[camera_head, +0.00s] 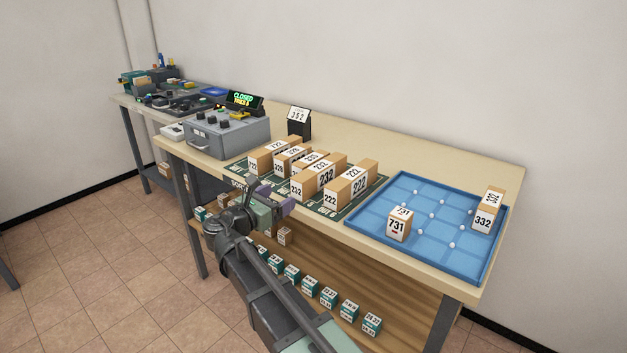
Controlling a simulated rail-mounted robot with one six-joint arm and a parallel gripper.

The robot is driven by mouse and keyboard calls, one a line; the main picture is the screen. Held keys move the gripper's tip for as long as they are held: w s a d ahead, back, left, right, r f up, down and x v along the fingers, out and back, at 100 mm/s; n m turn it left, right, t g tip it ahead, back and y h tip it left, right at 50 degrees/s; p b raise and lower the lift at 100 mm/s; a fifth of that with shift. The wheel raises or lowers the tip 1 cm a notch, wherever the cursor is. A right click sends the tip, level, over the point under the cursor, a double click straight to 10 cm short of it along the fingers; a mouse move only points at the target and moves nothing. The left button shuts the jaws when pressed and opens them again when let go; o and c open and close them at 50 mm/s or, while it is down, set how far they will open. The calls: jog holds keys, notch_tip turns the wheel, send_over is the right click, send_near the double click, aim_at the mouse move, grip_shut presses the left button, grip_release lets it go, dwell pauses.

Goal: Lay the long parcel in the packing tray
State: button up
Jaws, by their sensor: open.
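Several tan parcels with white number labels stand close together on a dark green mat (246,168) on the bench. A long one labelled 222 (349,185) is at the mat's right end, and one labelled 232 (318,178) is to its left. I cannot tell which is the task's long parcel. The blue tray (376,225) lies to the right, with a parcel labelled 731 (398,225) near its front and one labelled 332 (487,212) at its right side. My gripper (276,196) is open and empty, in front of the mat's front edge, apart from the parcels.
A grey control box (228,136) with a lit sign reading CLOSED (242,101) stands left of the mat. A dark stand with a card reading 352 (299,116) is behind. Small white pegs dot the tray. Several small boxes (308,287) line the lower shelf.

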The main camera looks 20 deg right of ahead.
aim_at(304, 180)
jog(key=w+d+m, duration=0.2)
jog(key=d+m, duration=0.1)
jog(key=m, duration=0.9)
jog(key=w+d+m, duration=0.2)
jog(key=d+m, duration=0.1)
jog(key=m, duration=0.8)
jog(key=w+d+m, duration=0.2)
jog(key=d+m, duration=0.1)
jog(key=m, duration=0.9)
jog(key=shift+w+d+f+m, duration=0.2)
jog(key=shift+w+f+m, duration=0.1)
jog(key=shift+w, duration=0.1)
jog(key=c, duration=1.3)
jog(key=shift+c, duration=0.2)
jog(key=shift+r, duration=0.2)
